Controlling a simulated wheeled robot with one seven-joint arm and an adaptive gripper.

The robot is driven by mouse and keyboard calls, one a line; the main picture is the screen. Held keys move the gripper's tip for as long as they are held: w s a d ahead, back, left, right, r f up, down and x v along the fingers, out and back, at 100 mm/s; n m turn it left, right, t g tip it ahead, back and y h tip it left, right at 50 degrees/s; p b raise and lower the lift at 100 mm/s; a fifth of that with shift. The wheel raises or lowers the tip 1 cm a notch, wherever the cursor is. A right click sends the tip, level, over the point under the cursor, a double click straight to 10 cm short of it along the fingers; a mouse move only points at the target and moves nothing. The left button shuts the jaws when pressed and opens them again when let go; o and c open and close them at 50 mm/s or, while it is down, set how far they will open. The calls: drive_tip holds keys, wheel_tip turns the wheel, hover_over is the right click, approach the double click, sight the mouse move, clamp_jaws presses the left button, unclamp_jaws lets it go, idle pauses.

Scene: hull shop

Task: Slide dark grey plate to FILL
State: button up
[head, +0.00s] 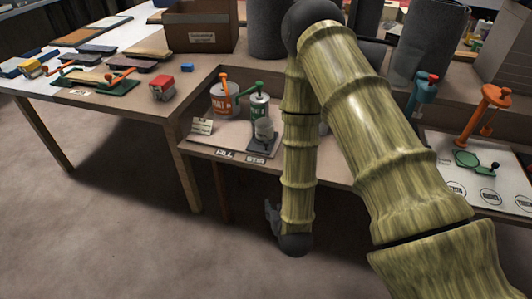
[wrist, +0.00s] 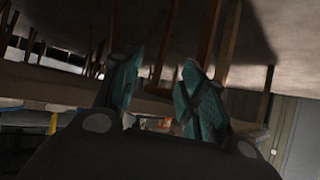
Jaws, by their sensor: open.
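A dark grey plate (head: 263,147) lies on the lower bench behind the label reading roughly STIR (head: 256,160). A white and grey can with a green top (head: 262,118) stands on it. The FILL label (head: 224,154) is on the bench's front edge, left of the plate. My gripper (head: 272,214) hangs below and in front of this bench edge, apart from the plate, partly hidden by my arm. In the wrist view my gripper (wrist: 160,92) shows two teal fingers apart with nothing between them. The plate does not show clearly there.
A paint can (head: 223,99) with an orange handle and a small card (head: 202,126) stand behind FILL. A higher table (head: 110,100) with clamps and a red block (head: 162,88) is at left. A green clamp lies on a white board (head: 500,180) at right. The floor in front is clear.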

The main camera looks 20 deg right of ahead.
sight(266, 146)
drive_tip(key=w+r+m+t+h+b, duration=0.15)
drive_tip(key=w+r+t+b, duration=0.35)
drive_tip(key=w+r, duration=0.5)
drive_tip(key=shift+n+t+h, duration=0.25)
drive_tip(key=shift+t+h, duration=0.1)
drive_tip(key=shift+t, duration=0.25)
drive_tip(key=w, duration=0.3)
drive_tip(key=w+d, duration=0.1)
drive_tip(key=w, duration=0.2)
drive_tip(key=w+d+r, duration=0.1)
drive_tip(key=w, duration=0.2)
drive_tip(key=shift+w+d+p, duration=0.15)
drive_tip(key=shift+w+p, duration=0.25)
clamp_jaws()
